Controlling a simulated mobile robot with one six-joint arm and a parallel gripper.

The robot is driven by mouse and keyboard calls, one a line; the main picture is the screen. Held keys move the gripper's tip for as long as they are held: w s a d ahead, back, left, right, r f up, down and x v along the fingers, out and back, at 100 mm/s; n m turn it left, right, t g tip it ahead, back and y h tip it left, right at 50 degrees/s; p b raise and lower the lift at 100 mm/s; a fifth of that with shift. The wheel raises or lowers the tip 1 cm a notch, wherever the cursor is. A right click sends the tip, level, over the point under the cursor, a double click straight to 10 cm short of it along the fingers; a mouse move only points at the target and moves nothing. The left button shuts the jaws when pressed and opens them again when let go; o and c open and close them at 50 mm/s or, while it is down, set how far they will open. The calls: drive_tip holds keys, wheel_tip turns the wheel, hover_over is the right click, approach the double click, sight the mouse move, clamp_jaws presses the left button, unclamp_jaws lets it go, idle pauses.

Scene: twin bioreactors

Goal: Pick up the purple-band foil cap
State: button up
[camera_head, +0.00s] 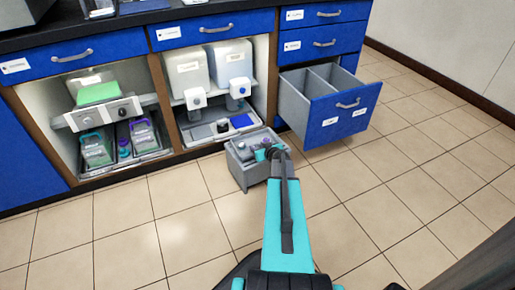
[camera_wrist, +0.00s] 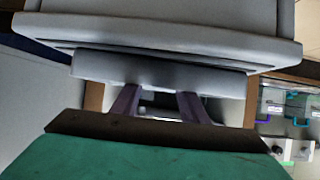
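My gripper (camera_head: 268,152) is at the end of my teal arm, low over the grey open-topped bin (camera_head: 240,172) on the floor. In the wrist view my two dark purplish fingers (camera_wrist: 158,106) stand apart, with a pale patch showing between them. Their tips meet or pass behind the lower edge of a grey slab, so I cannot tell whether anything is held.
An open blue drawer (camera_head: 340,115) with grey dividers juts out right of the bin. Tiled floor is clear to left and right.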

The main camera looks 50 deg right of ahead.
clamp_jaws()
drive_tip(key=shift+r, duration=0.1)
idle(0.5)
drive_tip(key=shift+r+p, duration=0.3)
drive_tip(key=shift+r, duration=0.2)
drive_tip(key=r, duration=0.1)
drive_tip(key=r+p, duration=0.1)
drive_tip(key=shift+s+d+r, duration=0.15)
drive_tip(key=shift+s+r, duration=0.05)
drive_tip(key=shift+r, duration=0.15)
drive_tip(key=s+d+r+p, duration=0.1)
drive_tip(key=s+d+p, duration=0.1)
drive_tip(key=s+d, duration=0.7)
drive_tip(key=s, duration=0.3)
drive_tip(key=shift+d, duration=0.35)
